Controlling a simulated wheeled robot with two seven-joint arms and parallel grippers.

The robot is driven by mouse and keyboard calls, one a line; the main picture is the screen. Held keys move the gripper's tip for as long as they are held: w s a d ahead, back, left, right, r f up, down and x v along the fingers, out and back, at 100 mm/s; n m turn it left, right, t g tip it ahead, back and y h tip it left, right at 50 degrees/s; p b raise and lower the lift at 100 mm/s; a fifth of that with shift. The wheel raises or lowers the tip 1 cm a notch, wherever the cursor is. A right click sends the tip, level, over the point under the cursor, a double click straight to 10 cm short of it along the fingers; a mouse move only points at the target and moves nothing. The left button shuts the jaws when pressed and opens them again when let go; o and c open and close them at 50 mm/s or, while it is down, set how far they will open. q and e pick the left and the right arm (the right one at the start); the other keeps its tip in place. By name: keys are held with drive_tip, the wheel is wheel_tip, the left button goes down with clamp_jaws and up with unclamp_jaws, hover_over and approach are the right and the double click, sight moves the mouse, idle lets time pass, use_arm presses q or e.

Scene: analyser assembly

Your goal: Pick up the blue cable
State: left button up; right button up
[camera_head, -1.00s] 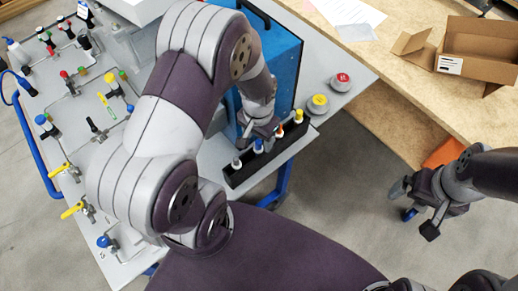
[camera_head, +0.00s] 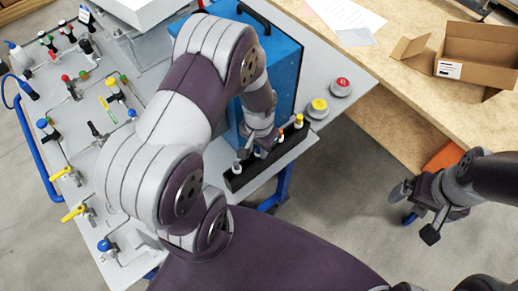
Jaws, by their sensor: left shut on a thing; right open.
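A black rack (camera_head: 235,182) at the front edge of the grey cart holds a row of cable ends. The white (camera_head: 237,166), orange (camera_head: 281,136) and yellow (camera_head: 298,122) ones show. My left gripper (camera_head: 257,146) reaches down over the row and is shut on the end at the blue cable's place. The blue cable is almost wholly hidden by the gripper, and I cannot tell whether it is clear of the rack. My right gripper (camera_head: 418,212) is open and empty above the floor at the right, away from the rack.
A blue box (camera_head: 285,60) stands on the cart right behind the rack. Red (camera_head: 341,86) and yellow (camera_head: 318,106) buttons sit to its right. A panel with valves and tubing (camera_head: 110,110) lies left. A wooden table (camera_head: 420,105) with an open cardboard box (camera_head: 478,50) is at right.

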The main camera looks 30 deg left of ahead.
use_arm(q)
wheel_tip(320, 180, up, 24)
drive_tip(key=p, duration=0.5)
drive_tip(key=shift+r+p, duration=0.25)
drive_tip(key=shift+p, duration=0.05)
